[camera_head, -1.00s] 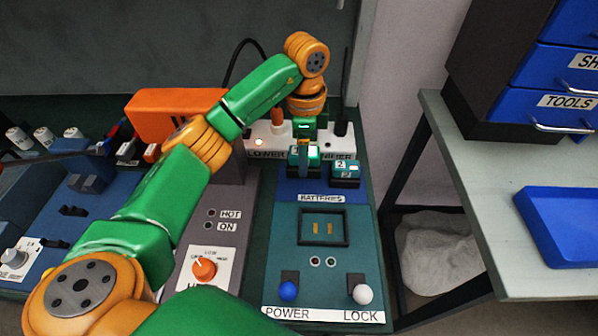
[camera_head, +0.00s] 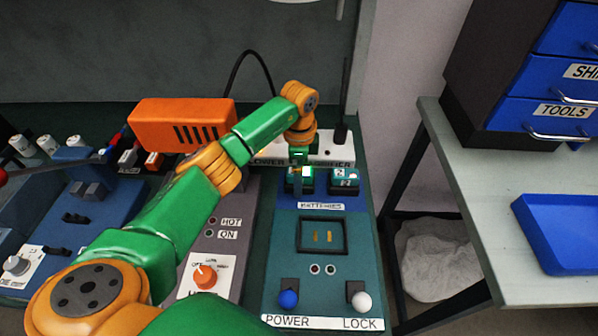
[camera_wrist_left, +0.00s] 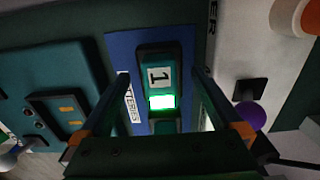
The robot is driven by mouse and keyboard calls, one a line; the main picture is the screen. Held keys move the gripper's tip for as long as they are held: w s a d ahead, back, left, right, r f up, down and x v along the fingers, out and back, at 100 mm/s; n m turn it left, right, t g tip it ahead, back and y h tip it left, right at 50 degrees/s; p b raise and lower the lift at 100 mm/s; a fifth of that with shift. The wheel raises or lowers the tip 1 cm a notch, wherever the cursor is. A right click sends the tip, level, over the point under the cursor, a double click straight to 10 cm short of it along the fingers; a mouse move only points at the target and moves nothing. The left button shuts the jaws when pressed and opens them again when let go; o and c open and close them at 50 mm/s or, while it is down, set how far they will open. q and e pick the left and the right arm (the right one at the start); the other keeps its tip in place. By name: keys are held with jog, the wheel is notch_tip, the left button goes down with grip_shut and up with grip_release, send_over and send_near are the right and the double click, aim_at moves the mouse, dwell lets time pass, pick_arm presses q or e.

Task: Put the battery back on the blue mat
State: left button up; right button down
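The battery marked 1 (camera_head: 294,187), dark with a teal face and a lit green light, stands on the left part of the blue mat (camera_head: 345,204). In the left wrist view the battery (camera_wrist_left: 158,77) lies between my left fingers, with blue mat (camera_wrist_left: 124,52) beside it. My left gripper (camera_head: 299,160) is over it, and its fingers (camera_wrist_left: 161,74) are spread with gaps on both sides. In the head view the gripper hides part of the battery. My right gripper is not in view.
A second battery, marked 2 (camera_head: 345,181), stands to the right on the mat. The socket (camera_head: 322,237) in front is empty. A white labelled strip (camera_head: 338,148) with knobs is behind. An orange device (camera_head: 180,123) stands at the left, near my arm.

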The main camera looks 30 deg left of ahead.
pick_arm(q)
jog(key=shift+r, duration=0.2)
notch_tip(320, 180, up, 12)
jog(key=shift+b, duration=0.35)
jog(key=shift+f, duration=0.1)
